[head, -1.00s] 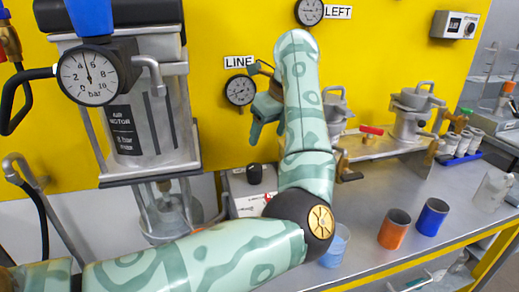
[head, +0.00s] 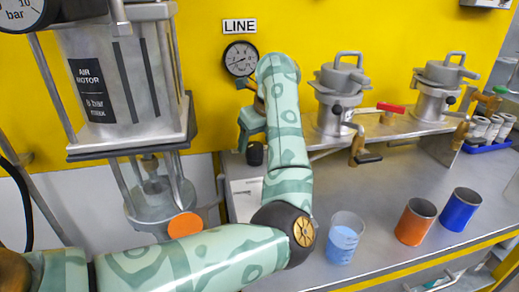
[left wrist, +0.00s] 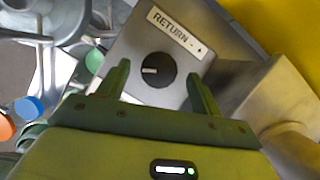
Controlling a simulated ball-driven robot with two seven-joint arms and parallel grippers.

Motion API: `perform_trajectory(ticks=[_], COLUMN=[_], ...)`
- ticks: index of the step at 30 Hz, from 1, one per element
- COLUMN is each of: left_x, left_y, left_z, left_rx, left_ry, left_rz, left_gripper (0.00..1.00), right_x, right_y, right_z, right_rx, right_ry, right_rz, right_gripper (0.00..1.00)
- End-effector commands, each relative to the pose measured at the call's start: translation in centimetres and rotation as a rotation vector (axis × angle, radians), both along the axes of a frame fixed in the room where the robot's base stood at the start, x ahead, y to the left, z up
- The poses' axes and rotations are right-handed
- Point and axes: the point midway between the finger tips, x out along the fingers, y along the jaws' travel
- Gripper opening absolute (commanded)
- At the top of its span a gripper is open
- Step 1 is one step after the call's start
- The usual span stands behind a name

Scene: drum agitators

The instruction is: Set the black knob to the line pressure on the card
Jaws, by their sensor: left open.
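The black knob (head: 254,154) sits on a small grey box against the yellow wall, below the LINE gauge (head: 240,58). My left gripper (head: 244,143) is just above the knob in the head view. In the left wrist view the left gripper (left wrist: 157,72) is open, its fingers on either side of the knob; I cannot tell whether they touch it. A white face with small print (head: 246,195) shows below the knob, unreadable and partly hidden by my arm.
An air motor unit (head: 110,85) stands at the left. Two lidded metal pots (head: 338,95) stand on a shelf to the right. A beaker of blue liquid (head: 343,238), an orange cup (head: 415,222) and a blue cup (head: 460,209) stand on the grey bench.

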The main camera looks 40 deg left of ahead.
Motion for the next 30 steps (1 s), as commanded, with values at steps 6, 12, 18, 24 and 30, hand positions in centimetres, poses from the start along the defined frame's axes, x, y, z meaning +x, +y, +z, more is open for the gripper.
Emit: perform_trajectory(ticks=[6,12,18,24,30], left_x=[0.16,0.15,0.15,0.14,0.06], left_y=[0.5,0.51,0.51,0.48,0.5], left_z=[-1.25,-1.14,-1.15,-1.11,-0.86], left_rx=[0.0,0.0,-0.001,-0.001,0.0], left_ry=[-0.001,-0.002,-0.002,-0.002,-0.004], left_rz=[0.0,-0.001,-0.001,-0.005,-0.054], left_gripper=[0.66,0.66,0.21,0.21,0.21], right_x=[0.19,0.23,-0.04,-0.21,-0.28], right_y=[-0.75,-0.68,-0.66,-0.68,-0.6], right_z=[-0.45,-0.36,-0.3,-0.23,0.31], right_rx=[-0.011,-0.01,-0.009,-0.01,-0.008], right_ry=[0.008,0.005,0.008,0.011,0.003], right_rz=[0.017,0.017,0.016,0.016,0.007], right_gripper=[0.87,0.87,0.87,0.87,0.87])
